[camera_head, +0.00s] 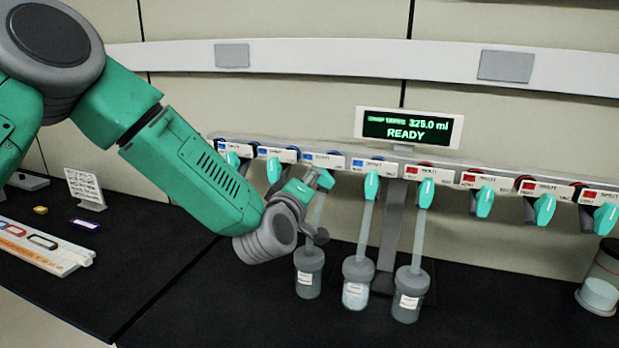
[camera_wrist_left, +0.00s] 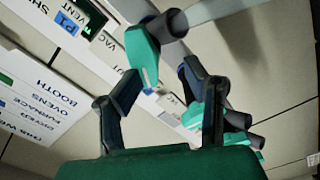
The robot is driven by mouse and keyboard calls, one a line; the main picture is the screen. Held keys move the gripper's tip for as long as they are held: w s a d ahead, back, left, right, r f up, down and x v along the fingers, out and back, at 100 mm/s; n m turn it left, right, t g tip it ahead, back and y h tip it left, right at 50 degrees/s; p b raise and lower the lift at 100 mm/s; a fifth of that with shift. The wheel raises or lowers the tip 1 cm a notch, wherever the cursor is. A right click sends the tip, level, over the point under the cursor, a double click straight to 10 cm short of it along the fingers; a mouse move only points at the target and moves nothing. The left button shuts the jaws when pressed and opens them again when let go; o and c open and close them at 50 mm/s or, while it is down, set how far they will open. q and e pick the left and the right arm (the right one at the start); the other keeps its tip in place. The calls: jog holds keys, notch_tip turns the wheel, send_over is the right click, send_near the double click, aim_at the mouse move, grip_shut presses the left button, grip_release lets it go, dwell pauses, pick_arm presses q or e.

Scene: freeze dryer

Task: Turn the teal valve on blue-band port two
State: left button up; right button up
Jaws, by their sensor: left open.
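A row of teal valves hangs from the white manifold (camera_head: 400,152). The ports in its left half carry blue bands; those to the right carry red ones. The number on each port is too small to read in the head view. My left gripper (camera_head: 316,208) is at the third blue-band valve (camera_head: 326,180) from the left, partly covering it. In the left wrist view the fingers of my left gripper (camera_wrist_left: 158,85) are apart, with a teal valve (camera_wrist_left: 142,55) just beyond the gap between them. Contact cannot be told. My right gripper is out of view.
Several flasks, such as the middle one (camera_head: 357,282), hang below the manifold close to my left gripper. A display (camera_head: 409,128) reading READY stands above it. A jar (camera_head: 600,285) is at the right.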

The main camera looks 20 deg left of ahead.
aim_at(330, 182)
pick_arm(q)
jog(key=d, duration=0.1)
jog(key=w+d, duration=0.1)
jog(key=d, duration=0.2)
jog(key=shift+w+d, duration=0.15)
jog(key=shift+w, duration=0.15)
jog(key=shift+d, duration=0.2)
jog(key=shift+c, duration=0.8)
jog(key=shift+a, duration=0.2)
grip_shut()
jog(key=shift+a, duration=1)
jog(key=shift+s+a+r, duration=0.1)
jog(key=shift+a+r, duration=0.05)
jog(key=shift+a, duration=0.15)
jog(key=shift+s+d, duration=0.1)
jog(key=shift+d, duration=0.25)
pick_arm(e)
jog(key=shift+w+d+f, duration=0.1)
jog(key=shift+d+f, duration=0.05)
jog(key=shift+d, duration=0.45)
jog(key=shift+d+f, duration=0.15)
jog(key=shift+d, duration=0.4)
